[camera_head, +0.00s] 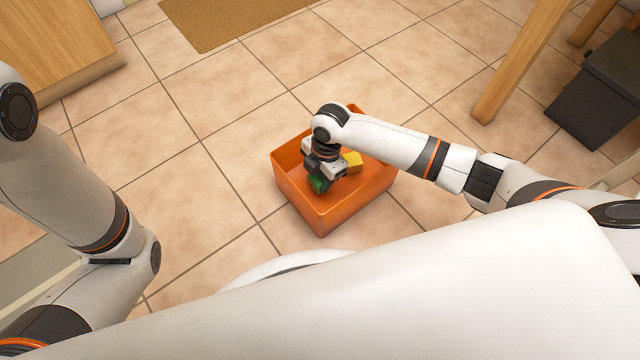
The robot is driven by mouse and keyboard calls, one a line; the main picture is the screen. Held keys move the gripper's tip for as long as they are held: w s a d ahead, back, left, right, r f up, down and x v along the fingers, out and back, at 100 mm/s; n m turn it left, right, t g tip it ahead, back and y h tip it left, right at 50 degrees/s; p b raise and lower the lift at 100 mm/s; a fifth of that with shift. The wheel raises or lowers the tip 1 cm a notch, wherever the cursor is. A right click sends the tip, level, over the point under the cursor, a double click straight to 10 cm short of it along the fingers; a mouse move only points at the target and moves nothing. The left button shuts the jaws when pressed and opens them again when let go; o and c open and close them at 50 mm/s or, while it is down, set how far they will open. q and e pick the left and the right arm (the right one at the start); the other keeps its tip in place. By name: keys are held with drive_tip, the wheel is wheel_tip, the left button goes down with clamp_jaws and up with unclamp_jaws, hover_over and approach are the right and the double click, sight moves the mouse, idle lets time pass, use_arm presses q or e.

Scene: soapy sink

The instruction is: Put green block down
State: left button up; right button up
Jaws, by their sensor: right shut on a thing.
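A green block (318,184) is at my right gripper (322,178), which is shut on it. The gripper is over the left part of an orange bin (338,214) on the floor, with the block below the bin's rim line in the picture. Whether the block touches the bin's floor I cannot tell. A yellow block (352,161) lies inside the bin, to the right of the gripper. My right wrist hides part of the bin's back left inside. My left arm shows at the left edge, but its gripper is out of view.
Tiled floor (200,165) around the bin is clear. A brown mat (235,18) lies at the back. A wooden cabinet (50,40) stands at the top left. A wooden leg (520,65) and a dark box (595,95) stand at the right.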

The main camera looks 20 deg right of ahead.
wheel_tip(320, 180, down, 3)
drive_tip(key=shift+r+b, duration=0.1)
drive_tip(key=shift+b, duration=0.7)
drive_tip(key=shift+r, duration=0.1)
drive_tip(key=o, duration=1)
drive_tip(key=shift+c, duration=0.2)
